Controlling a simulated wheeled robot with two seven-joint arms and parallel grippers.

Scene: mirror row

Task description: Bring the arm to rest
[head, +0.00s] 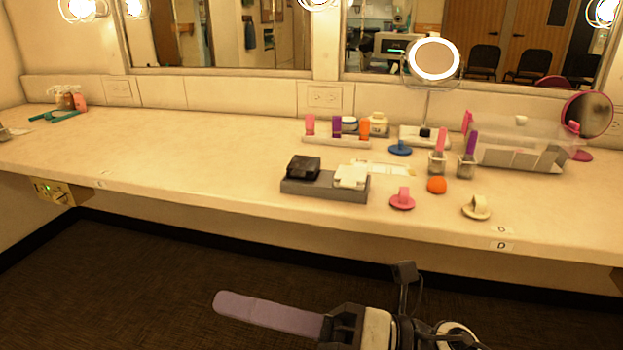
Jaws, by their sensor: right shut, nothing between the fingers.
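My right gripper (228,302) is low in the head view, in front of the counter and over the dark floor. It points left, with its long pale lavender finger part leading from a dark and white wrist. It is shut and I see nothing held in it. It is apart from the counter and the things on it. A dark bracket-like part of my arm stands up behind the wrist. The rest of the right arm leaves the picture at the bottom. My left gripper is not in view.
The long counter (180,155) runs across under mirrors. Near its front edge are a grey tray (325,190) with black and white items, a pink stamp-like piece (402,200), an orange ball (437,185) and a cream piece (477,208). The left counter is mostly clear.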

